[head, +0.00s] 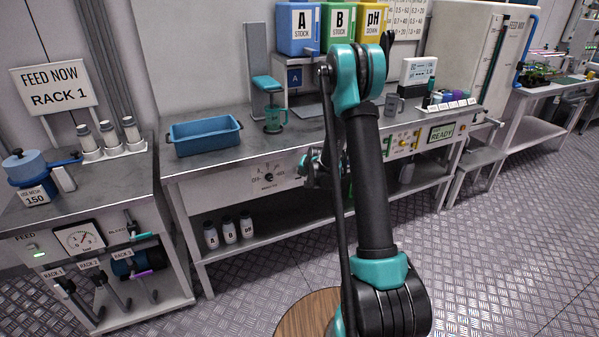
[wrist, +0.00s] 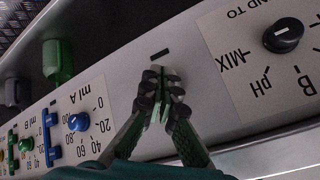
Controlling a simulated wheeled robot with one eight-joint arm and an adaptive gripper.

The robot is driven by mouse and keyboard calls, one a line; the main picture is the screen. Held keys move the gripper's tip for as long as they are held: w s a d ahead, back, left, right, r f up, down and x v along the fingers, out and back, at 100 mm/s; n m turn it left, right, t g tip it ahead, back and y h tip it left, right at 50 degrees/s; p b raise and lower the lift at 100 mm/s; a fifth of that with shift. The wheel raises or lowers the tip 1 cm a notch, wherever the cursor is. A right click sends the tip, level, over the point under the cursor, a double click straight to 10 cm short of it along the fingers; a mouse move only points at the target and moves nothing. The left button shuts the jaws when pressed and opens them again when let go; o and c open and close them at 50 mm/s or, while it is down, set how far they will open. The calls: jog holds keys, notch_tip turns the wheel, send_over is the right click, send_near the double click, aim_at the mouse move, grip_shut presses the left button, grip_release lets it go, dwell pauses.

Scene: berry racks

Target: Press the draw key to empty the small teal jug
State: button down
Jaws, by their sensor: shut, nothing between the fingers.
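The small teal jug (head: 274,120) stands upright on the bench under a teal-topped stand. Its contents cannot be made out. My gripper (wrist: 163,76) is shut and empty, its fingertips at the bench's front panel, between the blue dose knob and the SEND TO dial. In the head view my gripper (head: 312,172) is at the bench front, partly hidden by my arm. A small dark bar (wrist: 159,55) shows on the panel just beyond the fingertips; I cannot tell whether it is the draw key. Contact with the panel cannot be told.
The SEND TO dial (wrist: 283,35) is right of my fingers. A blue bin (head: 205,136) and a grey jug (head: 391,106) stand on the bench (head: 325,135).

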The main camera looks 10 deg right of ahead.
jog(key=shift+w+a, duration=0.15)
jog(key=shift+w, duration=0.3)
dwell(0.5)
jog(key=shift+s, duration=0.15)
jog(key=shift+s+d, duration=0.3)
jog(key=shift+s, duration=0.4)
jog(key=s, duration=0.1)
jog(key=s+d, duration=0.1)
jog(key=s, duration=0.2)
jog(key=shift+s+d, duration=0.25)
jog(key=shift+s, duration=0.15)
dwell(0.6)
